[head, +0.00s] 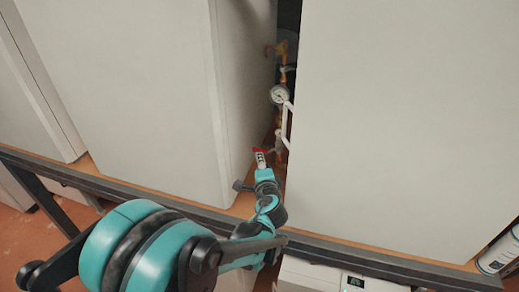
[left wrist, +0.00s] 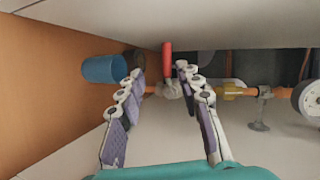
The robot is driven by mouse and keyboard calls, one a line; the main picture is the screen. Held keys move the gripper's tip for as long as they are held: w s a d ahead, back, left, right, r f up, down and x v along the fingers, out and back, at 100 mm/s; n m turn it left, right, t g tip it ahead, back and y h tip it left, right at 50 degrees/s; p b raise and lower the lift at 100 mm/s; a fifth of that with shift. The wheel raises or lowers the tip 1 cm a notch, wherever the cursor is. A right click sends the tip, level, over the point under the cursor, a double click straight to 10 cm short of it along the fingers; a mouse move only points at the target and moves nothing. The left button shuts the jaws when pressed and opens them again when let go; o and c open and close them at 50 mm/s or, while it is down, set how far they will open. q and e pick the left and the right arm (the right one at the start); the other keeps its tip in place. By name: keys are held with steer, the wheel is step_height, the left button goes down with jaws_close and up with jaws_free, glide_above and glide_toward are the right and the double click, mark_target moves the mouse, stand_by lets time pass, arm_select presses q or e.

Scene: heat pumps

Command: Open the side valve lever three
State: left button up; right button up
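A red valve lever (left wrist: 167,58) stands up from a pale metal valve body (left wrist: 168,90) on the pipework in the left wrist view. In the head view the red lever (head: 259,150) shows at the gap between two white cabinets, beside my gripper tip. My left gripper (head: 261,159) reaches into the front of that gap. In the left wrist view its fingers (left wrist: 160,73) are apart, with the red lever visible between and beyond their tips. Contact with the lever cannot be told. My right gripper is not in view.
White cabinets (head: 130,90) (head: 405,120) leave a narrow gap. A round gauge (head: 279,95) and a white pipe (head: 286,125) sit inside it. A blue cylinder (left wrist: 104,69) lies left of the fingers in the wrist view. A dark rail (head: 350,262) runs along the front.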

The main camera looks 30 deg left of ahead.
mark_target(259, 150)
arm_select(q)
steer(key=shift+m+t, duration=0.5)
steer(key=shift+m, duration=0.4)
steer(key=x, duration=0.4)
steer(key=p+x, duration=0.1)
steer(key=x, duration=0.4)
steer(key=shift+w+a+r, duration=0.1)
steer(key=shift+w+r, duration=0.05)
steer(key=shift+w, duration=0.15)
jaws_close()
